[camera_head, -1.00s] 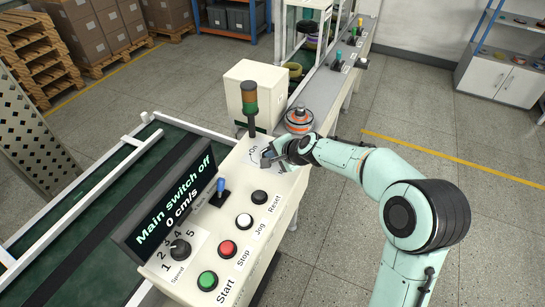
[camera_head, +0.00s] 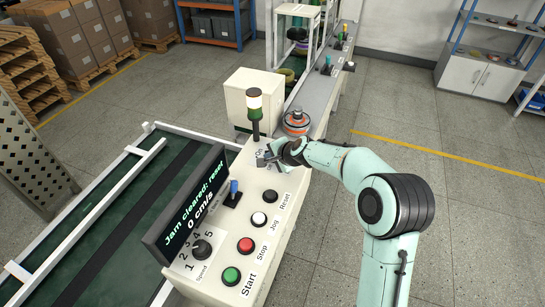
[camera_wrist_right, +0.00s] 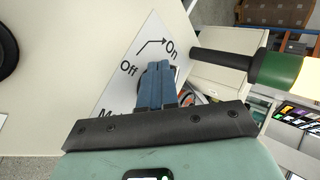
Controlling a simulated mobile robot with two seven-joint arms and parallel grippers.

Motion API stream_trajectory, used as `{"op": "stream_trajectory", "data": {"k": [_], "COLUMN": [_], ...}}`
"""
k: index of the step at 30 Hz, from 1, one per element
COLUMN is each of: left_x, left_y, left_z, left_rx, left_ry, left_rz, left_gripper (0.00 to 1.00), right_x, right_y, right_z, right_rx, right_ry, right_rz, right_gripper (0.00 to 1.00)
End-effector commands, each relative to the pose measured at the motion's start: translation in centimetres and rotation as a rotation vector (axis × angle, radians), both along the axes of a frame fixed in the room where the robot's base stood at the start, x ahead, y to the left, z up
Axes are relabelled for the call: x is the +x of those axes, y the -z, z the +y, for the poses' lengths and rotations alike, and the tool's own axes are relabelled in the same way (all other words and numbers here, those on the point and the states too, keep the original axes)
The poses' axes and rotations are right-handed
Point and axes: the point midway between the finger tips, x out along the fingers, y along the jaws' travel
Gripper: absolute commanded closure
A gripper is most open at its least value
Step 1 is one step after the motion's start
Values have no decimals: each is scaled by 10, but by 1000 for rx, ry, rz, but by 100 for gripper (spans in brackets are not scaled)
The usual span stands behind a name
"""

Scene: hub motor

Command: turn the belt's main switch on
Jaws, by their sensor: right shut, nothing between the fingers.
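The control console (camera_head: 236,215) stands in the middle of the head view. The main switch is at its far end, on a white plate with On and Off marks (camera_wrist_right: 150,50). The switch knob is hidden behind my fingers. My right gripper (camera_head: 263,158) is shut with nothing between its fingers; the blue fingertips also show over the plate in the right wrist view (camera_wrist_right: 158,82). I cannot tell whether they touch the knob. The console display (camera_head: 190,205) reads "Jam cleared: reset" and "0 cm/s". My left gripper is not in view.
The signal lamp (camera_head: 254,112) rises just left of my gripper, its upper section pale and bright. An orange-banded motor (camera_head: 296,122) stands behind the gripper. Reset (camera_head: 270,196), Jog (camera_head: 258,219), Stop (camera_head: 246,245) and Start (camera_head: 232,275) buttons line the console.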

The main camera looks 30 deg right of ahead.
Motion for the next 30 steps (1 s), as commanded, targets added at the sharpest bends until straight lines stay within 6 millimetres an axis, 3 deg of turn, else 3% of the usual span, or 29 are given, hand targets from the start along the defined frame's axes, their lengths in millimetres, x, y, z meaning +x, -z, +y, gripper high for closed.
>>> {"op": "stream_trajectory", "data": {"k": [30], "left_x": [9], "left_y": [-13], "left_z": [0], "left_rx": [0], "left_ry": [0], "left_rz": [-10], "left_gripper": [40], "right_x": [23], "right_y": [0], "right_z": [10], "right_rx": [-1], "right_ry": [-4], "right_rz": [0], "right_gripper": [100]}}
